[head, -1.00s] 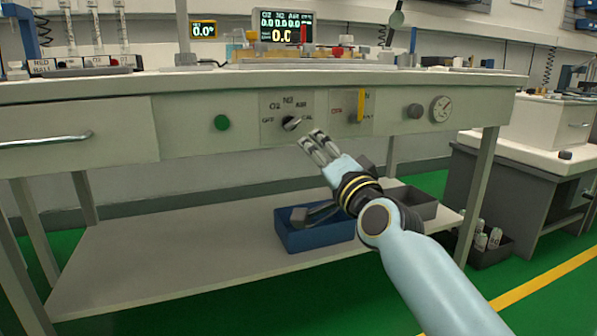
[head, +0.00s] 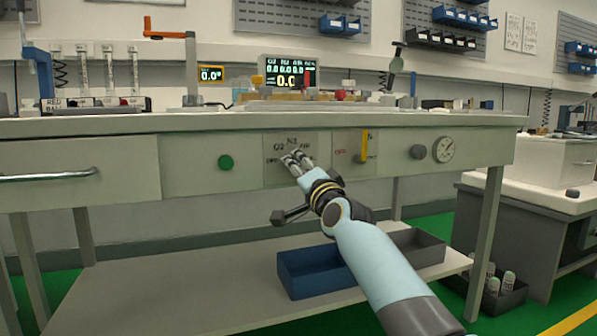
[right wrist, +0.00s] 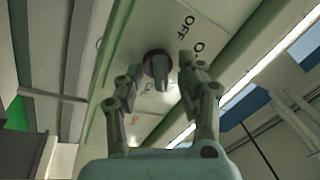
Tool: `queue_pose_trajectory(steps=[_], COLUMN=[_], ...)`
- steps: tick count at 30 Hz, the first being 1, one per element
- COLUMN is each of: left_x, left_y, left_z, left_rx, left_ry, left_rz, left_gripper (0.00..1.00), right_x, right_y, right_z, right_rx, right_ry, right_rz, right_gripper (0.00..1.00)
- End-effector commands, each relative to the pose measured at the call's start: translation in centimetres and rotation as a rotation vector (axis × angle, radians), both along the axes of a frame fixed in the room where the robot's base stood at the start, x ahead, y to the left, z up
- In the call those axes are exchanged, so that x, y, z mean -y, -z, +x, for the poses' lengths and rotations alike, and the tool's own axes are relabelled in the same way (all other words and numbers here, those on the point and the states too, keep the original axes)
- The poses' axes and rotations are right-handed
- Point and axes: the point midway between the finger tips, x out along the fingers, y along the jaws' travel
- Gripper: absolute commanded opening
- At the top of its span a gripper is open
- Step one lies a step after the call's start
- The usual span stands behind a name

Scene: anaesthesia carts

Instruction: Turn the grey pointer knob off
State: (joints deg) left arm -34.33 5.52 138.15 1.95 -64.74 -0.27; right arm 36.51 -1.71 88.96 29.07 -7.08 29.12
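The grey pointer knob (right wrist: 158,63) sits on a pale panel (right wrist: 125,40) with printed labels, OFF among them. In the right wrist view its pointer bar points down the picture, away from the OFF label. My right gripper (right wrist: 160,70) is open, with one finger on each side of the knob; I see a gap on both sides, but cannot tell how deep the fingers reach. In the head view my right gripper (head: 296,160) is in front of the bench's labelled panel (head: 271,172) and hides the knob. My left gripper is not in view.
On the bench front are a green button (head: 226,162) left of the panel, a yellow lever (head: 365,144), a dark round knob (head: 418,152) and a gauge (head: 443,149) to its right. A blue bin (head: 303,275) stands on the lower shelf.

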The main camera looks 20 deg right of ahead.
Motion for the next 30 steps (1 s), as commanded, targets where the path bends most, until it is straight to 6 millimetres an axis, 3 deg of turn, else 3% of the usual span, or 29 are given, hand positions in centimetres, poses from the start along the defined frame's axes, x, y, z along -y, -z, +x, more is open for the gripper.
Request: queue_pose_trajectory(steps=[5, 14, 30], left_x=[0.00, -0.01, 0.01], left_y=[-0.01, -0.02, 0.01], left_z=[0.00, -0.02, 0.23], left_rx=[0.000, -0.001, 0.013], left_ry=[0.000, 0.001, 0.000], left_rz=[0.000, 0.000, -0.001], left_gripper=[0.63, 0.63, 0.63], right_x=[-0.01, -0.01, 0.00], right_y=[0.00, 0.03, 0.13], right_z=[-0.02, -0.04, -0.05], right_rx=[0.000, 0.000, -0.002], right_ry=[0.000, 0.000, -0.001], right_rz=[0.000, 0.000, -0.007], right_gripper=[0.38, 0.00, 0.00])
